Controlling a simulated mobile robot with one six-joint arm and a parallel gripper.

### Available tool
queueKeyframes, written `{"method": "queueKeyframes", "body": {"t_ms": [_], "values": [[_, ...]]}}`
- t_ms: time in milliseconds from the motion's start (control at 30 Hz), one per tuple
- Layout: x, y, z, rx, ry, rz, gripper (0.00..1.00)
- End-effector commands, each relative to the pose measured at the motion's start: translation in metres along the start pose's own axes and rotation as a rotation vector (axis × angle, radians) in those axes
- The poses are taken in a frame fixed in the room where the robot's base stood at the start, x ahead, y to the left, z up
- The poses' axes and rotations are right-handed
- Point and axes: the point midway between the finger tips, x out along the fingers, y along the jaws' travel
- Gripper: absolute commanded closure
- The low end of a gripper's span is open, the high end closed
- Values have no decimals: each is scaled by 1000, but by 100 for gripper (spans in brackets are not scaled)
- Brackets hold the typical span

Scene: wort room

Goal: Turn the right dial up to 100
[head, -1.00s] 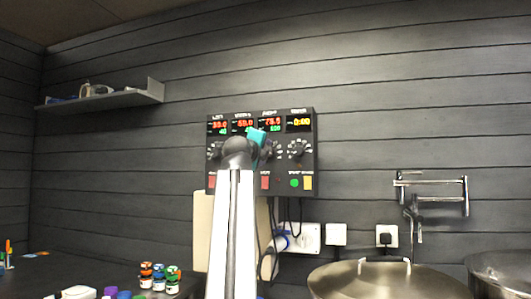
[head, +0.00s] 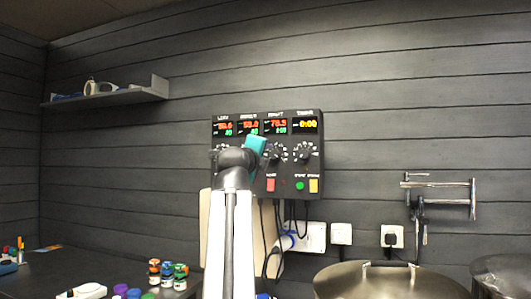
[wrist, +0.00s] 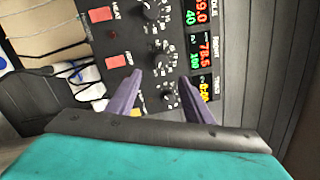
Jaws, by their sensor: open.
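The black control box (head: 315,180) hangs on the wall with a row of dials under lit displays. The right dial (head: 276,153) shows just right of my gripper (head: 256,145); it is also in the wrist view (wrist: 160,55). The right display (wrist: 203,52) reads 78.5 in red, with a green figure that looks like 100. In the wrist view my gripper (wrist: 161,80) has its two purple fingers apart and empty. The right dial appears just beyond the fingertips, with no visible contact. In the head view my gripper hides the middle dial.
The timer dial (wrist: 171,96) appears between the fingers in the wrist view. Red buttons (wrist: 116,61) and a yellow button (head: 313,186) sit below the dials. Cables hang under the box. A steel kettle lid (head: 390,282) is at lower right.

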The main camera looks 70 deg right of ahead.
Motion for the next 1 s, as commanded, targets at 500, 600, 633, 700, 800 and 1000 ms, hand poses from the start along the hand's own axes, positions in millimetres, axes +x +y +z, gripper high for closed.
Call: {"method": "queueKeyframes", "body": {"t_ms": [500,600,633,700,800,1000], "values": [[-18,0,0,1,1,0,53],[-18,0,0,0,1,0,53],[-18,0,0,0,1,0,53],[-18,0,0,0,1,0,53],[-18,0,0,0,1,0,53],[-18,-1,0,0,1,0,53]]}}
